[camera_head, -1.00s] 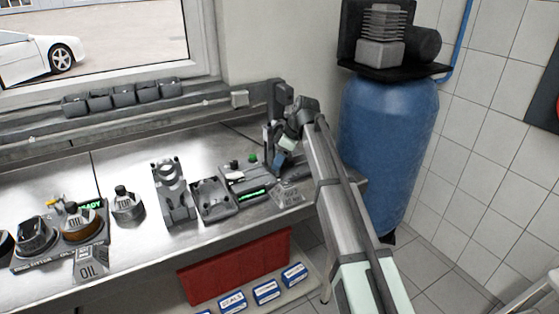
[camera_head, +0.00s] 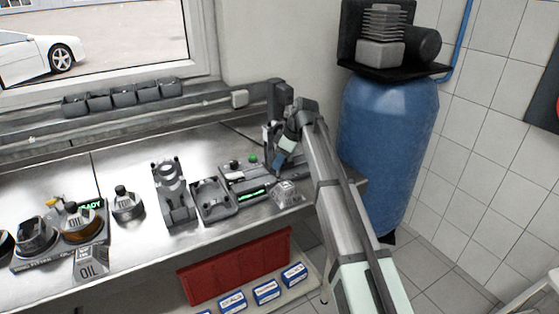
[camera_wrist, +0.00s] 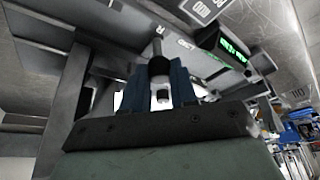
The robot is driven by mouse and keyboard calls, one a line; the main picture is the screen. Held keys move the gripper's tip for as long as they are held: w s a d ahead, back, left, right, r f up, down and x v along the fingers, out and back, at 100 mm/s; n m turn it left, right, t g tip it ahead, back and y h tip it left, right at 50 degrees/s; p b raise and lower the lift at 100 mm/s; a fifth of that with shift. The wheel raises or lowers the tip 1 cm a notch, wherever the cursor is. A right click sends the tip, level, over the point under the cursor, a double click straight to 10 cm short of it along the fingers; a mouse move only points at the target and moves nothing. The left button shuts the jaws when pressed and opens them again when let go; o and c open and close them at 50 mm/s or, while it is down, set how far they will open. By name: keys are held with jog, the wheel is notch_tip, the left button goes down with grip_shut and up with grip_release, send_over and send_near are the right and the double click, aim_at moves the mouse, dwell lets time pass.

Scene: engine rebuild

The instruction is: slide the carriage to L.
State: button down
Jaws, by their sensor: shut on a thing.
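The knob appears to be the carriage's handle; the carriage body is mostly hidden behind the fingers. In the wrist view a grey panel behind the knob carries a letter R (camera_wrist: 160,29) and more lettering to its right. In the head view my gripper (camera_head: 281,158) is at the right end of the bench, beside a dark upright column (camera_head: 280,97). The knob is too small to make out there.
A grey unit with a green-lit display (camera_head: 251,195) stands left of my gripper. A grey tray (camera_head: 212,200) and a grey fixture (camera_head: 174,195) stand further left. A small sign block (camera_head: 286,193) is at the bench's front edge. A blue tank (camera_head: 388,150) stands right of the bench.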

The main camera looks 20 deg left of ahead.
dwell(0.3)
jog(key=shift+w+d, duration=2.55)
jog(key=c, duration=0.9)
grip_release()
jog(key=v, duration=1.4)
jog(key=shift+f, duration=0.1)
